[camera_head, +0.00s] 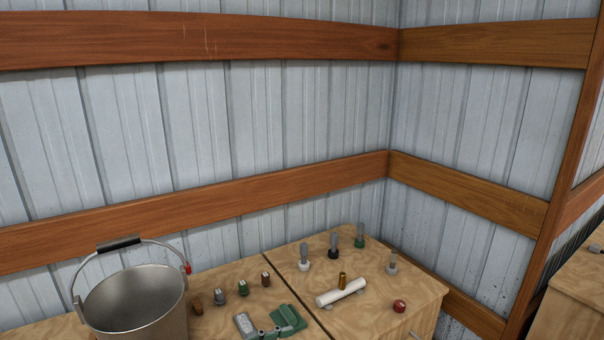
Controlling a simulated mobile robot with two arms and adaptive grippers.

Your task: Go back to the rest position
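Neither of my grippers shows in the head view, and no arm of mine can be made out. A metal bucket (135,303) with a raised handle stands at the lower left on a wooden bench top (215,276). A green object (288,320) and a grey piece (245,325) lie at the bottom edge, partly cut off. A white cylinder (341,293) lies on the right wooden top (322,256), with a brass-coloured piece (343,280) at its middle.
Several small knob-like pieces stand on the tops, among them a green one (243,288) and a red one (399,306). A corrugated wall (200,130) with wooden rails (200,207) closes off the back. Another wooden unit (580,300) stands at the right edge.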

